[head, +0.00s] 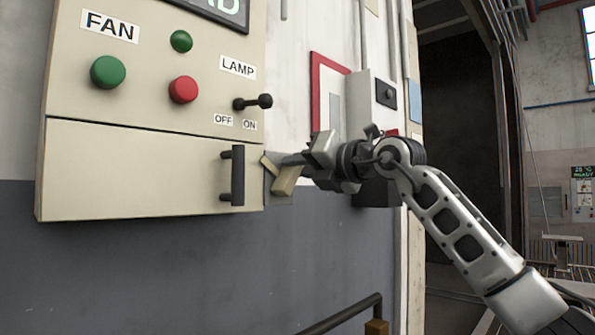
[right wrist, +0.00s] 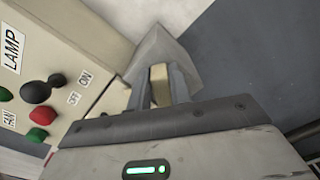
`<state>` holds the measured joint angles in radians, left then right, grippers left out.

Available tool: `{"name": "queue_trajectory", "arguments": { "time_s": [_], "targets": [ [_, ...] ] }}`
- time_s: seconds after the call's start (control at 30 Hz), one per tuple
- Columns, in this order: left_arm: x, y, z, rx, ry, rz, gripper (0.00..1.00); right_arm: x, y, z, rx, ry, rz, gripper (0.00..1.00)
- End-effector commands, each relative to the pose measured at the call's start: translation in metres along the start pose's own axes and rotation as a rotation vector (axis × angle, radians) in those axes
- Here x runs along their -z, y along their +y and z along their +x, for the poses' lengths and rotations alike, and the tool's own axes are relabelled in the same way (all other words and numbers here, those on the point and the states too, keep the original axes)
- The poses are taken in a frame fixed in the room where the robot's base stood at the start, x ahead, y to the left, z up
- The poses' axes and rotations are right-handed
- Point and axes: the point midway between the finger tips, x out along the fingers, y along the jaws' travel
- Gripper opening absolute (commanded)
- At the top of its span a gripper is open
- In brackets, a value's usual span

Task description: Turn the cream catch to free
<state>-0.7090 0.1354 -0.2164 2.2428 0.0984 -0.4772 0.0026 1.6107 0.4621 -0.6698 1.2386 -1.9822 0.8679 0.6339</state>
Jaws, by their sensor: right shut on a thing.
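The cream catch (head: 286,181) sits at the right edge of the cream panel's lower door (head: 130,175), in front of a small grey plate (head: 279,198). In the head view it looks tilted, and the fingers partly cover it. My right gripper (head: 291,160) reaches in from the right and is shut on the catch. In the right wrist view the catch (right wrist: 158,74) shows between the two fingers (right wrist: 159,87), with the grey plate (right wrist: 160,42) behind it. My left gripper is not in view.
A dark upright handle (head: 237,175) stands out from the door just left of the catch. Above are a black lamp lever (head: 254,102), a red button (head: 183,90) and green buttons (head: 108,72). A grey box (head: 372,105) is on the wall behind my right gripper.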

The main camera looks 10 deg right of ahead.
Motion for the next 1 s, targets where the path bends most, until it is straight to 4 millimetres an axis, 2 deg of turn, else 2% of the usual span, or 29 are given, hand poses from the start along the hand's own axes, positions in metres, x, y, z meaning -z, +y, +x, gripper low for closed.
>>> {"name": "queue_trajectory", "arguments": {
  "time_s": [0.6,1.0],
  "targets": [
    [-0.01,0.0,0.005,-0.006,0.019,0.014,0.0,0.007,-0.016,0.0,0.0,0.001,0.583,0.0],
    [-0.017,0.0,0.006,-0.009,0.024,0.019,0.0,0.011,-0.021,0.0,0.001,0.002,0.873,0.0]
  ]
}}
